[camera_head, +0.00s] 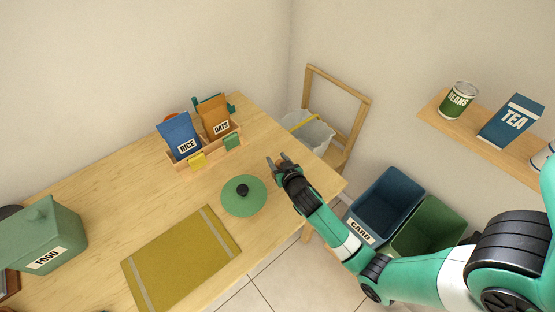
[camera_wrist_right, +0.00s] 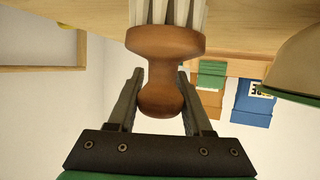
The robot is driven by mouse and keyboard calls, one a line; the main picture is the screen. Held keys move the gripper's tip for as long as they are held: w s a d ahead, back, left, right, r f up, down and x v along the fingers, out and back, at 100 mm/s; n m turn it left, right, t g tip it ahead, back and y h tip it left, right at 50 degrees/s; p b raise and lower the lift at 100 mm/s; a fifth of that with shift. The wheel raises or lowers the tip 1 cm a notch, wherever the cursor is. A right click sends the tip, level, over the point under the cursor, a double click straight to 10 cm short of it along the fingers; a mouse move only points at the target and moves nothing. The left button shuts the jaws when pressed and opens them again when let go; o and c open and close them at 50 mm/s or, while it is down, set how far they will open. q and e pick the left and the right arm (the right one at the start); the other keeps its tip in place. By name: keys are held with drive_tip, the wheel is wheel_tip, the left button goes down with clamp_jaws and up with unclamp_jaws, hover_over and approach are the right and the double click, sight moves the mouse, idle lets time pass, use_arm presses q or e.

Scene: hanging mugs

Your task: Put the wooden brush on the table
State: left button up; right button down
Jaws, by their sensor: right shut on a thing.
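The wooden brush (camera_wrist_right: 165,65) shows in the right wrist view, with a brown waisted handle and pale bristles that run off the top of the picture. My right gripper (camera_wrist_right: 160,85) is shut on its handle. The brush is too hidden to make out there, and I cannot tell whether the bristles touch the table. My left gripper is not in view.
An olive mat (camera_head: 180,262) and green food box (camera_head: 48,237) are farther left. Bins (camera_head: 385,205) stand below, right.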

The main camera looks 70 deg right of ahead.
drive_tip(key=shift+f, duration=0.25)
idle(0.3)
unclamp_jaws()
idle(0.4)
drive_tip(key=v, duration=1.1)
drive_tip(key=shift+s+a+p, duration=0.15)
drive_tip(key=shift+a+p, duration=0.05)
drive_tip(key=shift+p, duration=0.1)
drive_tip(key=shift+r, duration=0.15)
